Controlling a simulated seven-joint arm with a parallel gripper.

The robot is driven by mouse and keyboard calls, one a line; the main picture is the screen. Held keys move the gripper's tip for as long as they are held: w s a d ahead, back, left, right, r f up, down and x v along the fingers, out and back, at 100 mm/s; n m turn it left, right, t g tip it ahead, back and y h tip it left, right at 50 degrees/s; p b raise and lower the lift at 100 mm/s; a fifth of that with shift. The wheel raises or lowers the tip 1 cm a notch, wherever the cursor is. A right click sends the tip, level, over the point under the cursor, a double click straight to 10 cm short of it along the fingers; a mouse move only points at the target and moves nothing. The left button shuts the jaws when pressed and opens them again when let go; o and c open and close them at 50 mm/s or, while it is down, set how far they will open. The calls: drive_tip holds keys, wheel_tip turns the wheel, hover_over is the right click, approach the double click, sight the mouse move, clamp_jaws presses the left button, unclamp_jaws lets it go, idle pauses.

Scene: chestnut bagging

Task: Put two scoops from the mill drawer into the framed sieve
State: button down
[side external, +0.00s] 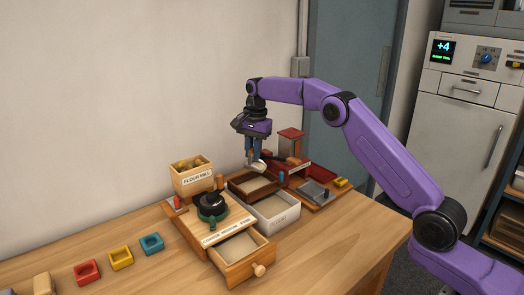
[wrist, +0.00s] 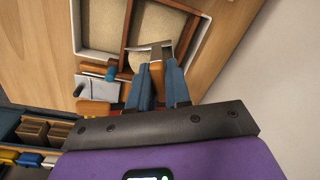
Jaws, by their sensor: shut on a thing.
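My gripper (side external: 253,157) is shut on a scoop (side external: 257,168) and holds it above the back part of the wooden framed sieve (side external: 236,190). In the wrist view my gripper (wrist: 166,68) reaches toward the frame, with the scoop's metal edge (wrist: 150,47) over the sieve's rim. The sieve's bed (wrist: 158,22) looks pale and floury; I cannot tell how much the scoop holds. The mill drawer (side external: 229,275) is pulled out at the front of the flour mill (side external: 192,176), with pale flour inside.
A white bin (side external: 287,222) stands beside the sieve. A red-and-wood station (side external: 290,142) with a grey tray (side external: 314,191) stands behind right. Red (side external: 87,272), yellow (side external: 121,258) and blue (side external: 152,244) small blocks line the table's left. Bare table lies in front of them.

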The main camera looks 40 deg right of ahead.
drive_tip(key=shift+w+d+f+m, duration=0.1)
drive_tip(key=shift+w+f+m, duration=0.3)
drive_tip(key=shift+w, duration=0.15)
drive_tip(key=shift+s+d+f+t+y, duration=0.25)
drive_tip(key=shift+s+f+t+y, duration=0.3)
drive_tip(key=shift+t, duration=0.45)
drive_tip(key=shift+s+d+t+y, duration=0.25)
drive_tip(key=shift+s+t+y, duration=0.1)
drive_tip(key=shift+s+t, duration=0.35)
drive_tip(key=shift+s+d+t+y, duration=0.3)
drive_tip(key=shift+s+t, duration=0.15)
drive_tip(key=shift+t, duration=0.45)
drive_tip(key=shift+s+d+t+y, duration=0.3)
drive_tip(key=shift+s+t+y, duration=0.3)
drive_tip(key=shift+t, duration=0.5)
drive_tip(key=shift+s+t, duration=0.25)
drive_tip(key=shift+t, duration=0.05)
drive_tip(key=shift+w+a+g, duration=0.2)
drive_tip(key=shift+w+g, duration=0.15)
drive_tip(key=shift+g, duration=0.05)
drive_tip(key=shift+w+a+r+g+h, duration=0.15)
drive_tip(key=shift+w+g+h, duration=0.1)
drive_tip(key=shift+g+h, duration=0.15)
